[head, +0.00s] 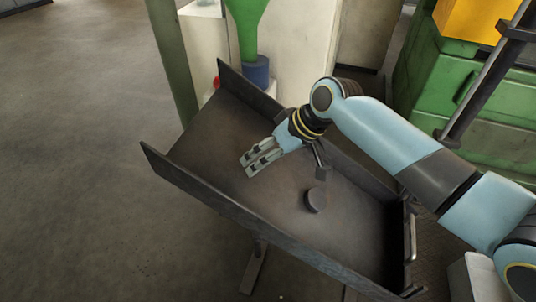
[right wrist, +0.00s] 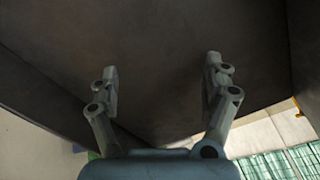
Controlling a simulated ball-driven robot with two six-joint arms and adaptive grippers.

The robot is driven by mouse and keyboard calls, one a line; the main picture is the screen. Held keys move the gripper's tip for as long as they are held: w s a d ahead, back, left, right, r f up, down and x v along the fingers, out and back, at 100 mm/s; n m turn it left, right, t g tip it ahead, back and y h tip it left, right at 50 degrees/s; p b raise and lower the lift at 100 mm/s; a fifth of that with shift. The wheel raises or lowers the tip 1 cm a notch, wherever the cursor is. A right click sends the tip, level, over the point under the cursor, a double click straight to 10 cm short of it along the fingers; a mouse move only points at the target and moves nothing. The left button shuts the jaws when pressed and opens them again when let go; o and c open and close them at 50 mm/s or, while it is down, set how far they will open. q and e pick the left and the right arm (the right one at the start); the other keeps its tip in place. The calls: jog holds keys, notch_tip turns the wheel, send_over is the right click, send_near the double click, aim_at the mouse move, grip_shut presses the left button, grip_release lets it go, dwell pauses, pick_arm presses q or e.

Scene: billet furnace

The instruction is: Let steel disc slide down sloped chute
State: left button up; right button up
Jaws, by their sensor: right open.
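The dark steel disc (head: 315,200) lies on the bed of the sloped chute (head: 215,125), right of the middle in the head view. The chute is a dark metal trough with raised side walls, and its bed also fills much of the right wrist view (right wrist: 160,60). My right gripper (head: 250,166) is over the chute, up and to the left of the disc and apart from it. In the right wrist view its two fingers (right wrist: 160,85) are spread with nothing between them. The disc does not show there. My left gripper is in neither view.
A green funnel (head: 246,25) with a blue collar (head: 257,72) stands behind the chute. A green post (head: 174,60) rises at its far side, and a green cabinet (head: 440,90) stands at the right. A handle (head: 412,237) sits at the chute's right end. Open floor lies left.

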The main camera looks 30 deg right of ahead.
jog(key=v, duration=1.2)
